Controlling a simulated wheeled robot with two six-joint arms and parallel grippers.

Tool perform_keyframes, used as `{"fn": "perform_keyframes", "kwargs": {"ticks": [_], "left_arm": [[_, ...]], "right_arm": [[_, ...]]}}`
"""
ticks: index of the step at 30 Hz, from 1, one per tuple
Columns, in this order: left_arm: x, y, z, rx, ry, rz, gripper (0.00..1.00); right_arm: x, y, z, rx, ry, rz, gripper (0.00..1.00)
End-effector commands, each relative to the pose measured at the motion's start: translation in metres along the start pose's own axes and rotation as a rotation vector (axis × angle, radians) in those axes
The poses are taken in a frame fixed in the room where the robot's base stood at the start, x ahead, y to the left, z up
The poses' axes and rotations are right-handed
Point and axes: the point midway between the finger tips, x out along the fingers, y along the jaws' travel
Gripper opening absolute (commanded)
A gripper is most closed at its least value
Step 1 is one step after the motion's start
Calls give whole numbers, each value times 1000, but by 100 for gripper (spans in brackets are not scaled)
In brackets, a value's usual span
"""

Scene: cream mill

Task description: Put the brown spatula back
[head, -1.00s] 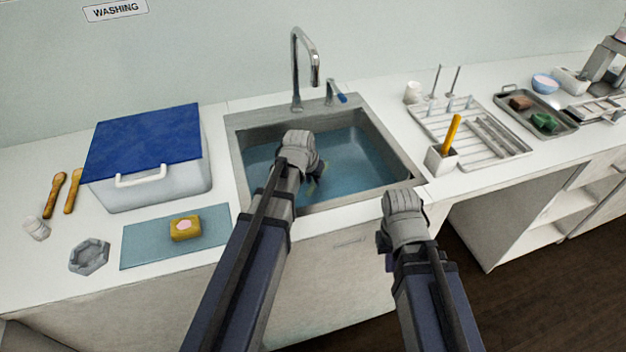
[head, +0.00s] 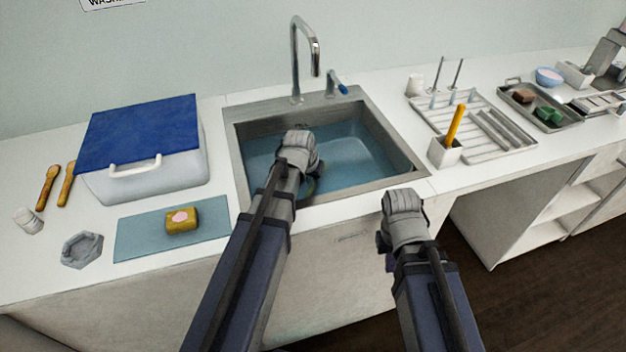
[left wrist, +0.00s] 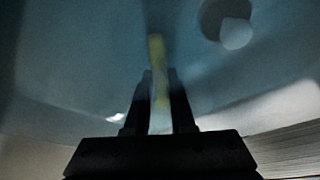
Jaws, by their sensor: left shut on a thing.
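My left gripper (left wrist: 160,105) is down in the water-filled sink (head: 408,165). In the left wrist view it is shut on a slim yellowish tool (left wrist: 157,70), blurred under bluish water; I cannot tell whether this is the brown spatula. In the head view my left wrist mostly hides the fingers and the held tool. My right gripper (head: 384,246) hangs in front of the counter, right of the sink's front edge; its jaw opening cannot be made out. Two brown wooden-looking tools, one on the left (head: 47,188) and one on the right (head: 68,184), lie left of the blue-lidded tub (head: 150,180).
A sponge (head: 182,219) lies on a blue mat (head: 135,238) beside a grey hexagonal dish (head: 82,250). A faucet (head: 296,65) rises behind the sink. Right of it are a white holder (head: 444,153) with an orange-handled tool (head: 456,122), a rack (head: 508,152) and a tray (head: 518,108).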

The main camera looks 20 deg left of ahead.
Motion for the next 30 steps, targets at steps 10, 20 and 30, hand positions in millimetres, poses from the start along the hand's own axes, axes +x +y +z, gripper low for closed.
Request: {"fn": "perform_keyframes", "kwargs": {"ticks": [10,20,30], "left_arm": [[1,0,0,0,0,0,0],[8,0,3,0,0,0,0],[8,0,3,0,0,0,26]], "right_arm": [[1,0,0,0,0,0,0],[8,-1,0,0,0,0,0],[9,-1,0,0,0,0,0]]}}
